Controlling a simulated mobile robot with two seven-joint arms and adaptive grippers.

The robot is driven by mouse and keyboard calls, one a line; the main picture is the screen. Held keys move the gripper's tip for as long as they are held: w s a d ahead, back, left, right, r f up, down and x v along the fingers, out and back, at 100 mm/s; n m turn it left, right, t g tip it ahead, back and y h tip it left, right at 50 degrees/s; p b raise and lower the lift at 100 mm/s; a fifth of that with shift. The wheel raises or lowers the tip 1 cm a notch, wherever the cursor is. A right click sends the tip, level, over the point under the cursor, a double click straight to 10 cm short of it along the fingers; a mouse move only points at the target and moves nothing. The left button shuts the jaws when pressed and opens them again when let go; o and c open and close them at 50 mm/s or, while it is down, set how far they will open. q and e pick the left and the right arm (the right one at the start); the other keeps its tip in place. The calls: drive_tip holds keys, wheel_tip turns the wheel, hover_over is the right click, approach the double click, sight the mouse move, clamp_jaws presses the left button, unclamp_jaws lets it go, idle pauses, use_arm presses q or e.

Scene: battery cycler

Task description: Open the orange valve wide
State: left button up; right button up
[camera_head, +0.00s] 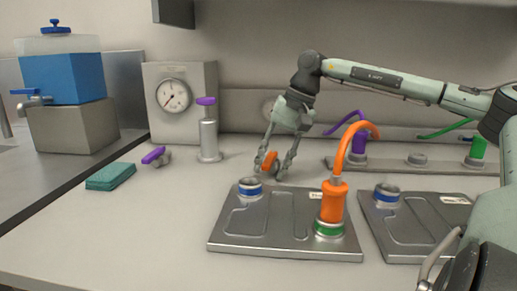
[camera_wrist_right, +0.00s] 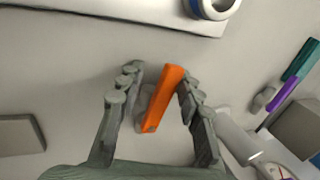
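The orange valve (camera_head: 269,161) is a small valve with an orange bar handle at the back of the bench, behind a metal plate. In the right wrist view, its orange handle (camera_wrist_right: 164,100) stands between my fingers, slightly tilted, with its grey body partly hidden beneath. My right gripper (camera_head: 269,171) reaches down over it with one finger on each side. In the wrist view, the right gripper (camera_wrist_right: 157,78) has a clear gap between its left finger and the handle. The right finger is very close to the handle; I cannot tell whether it touches. My left gripper is not in view.
A metal plate (camera_head: 232,243) with an orange hose plug (camera_head: 333,203) stands in front of the valve. Another plate (camera_head: 385,238) lies to the right. A purple-handled valve (camera_head: 156,156), a purple-topped cylinder (camera_head: 208,138), a gauge box (camera_head: 190,75) and a green sponge (camera_head: 110,177) are left.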

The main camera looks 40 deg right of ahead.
drive_tip(key=c, duration=0.3)
drive_tip(key=shift+s+d+r+p, duration=0.1)
drive_tip(key=shift+p, duration=0.25)
drive_tip(key=shift+b, duration=0.35)
drive_tip(key=shift+s+d, duration=0.1)
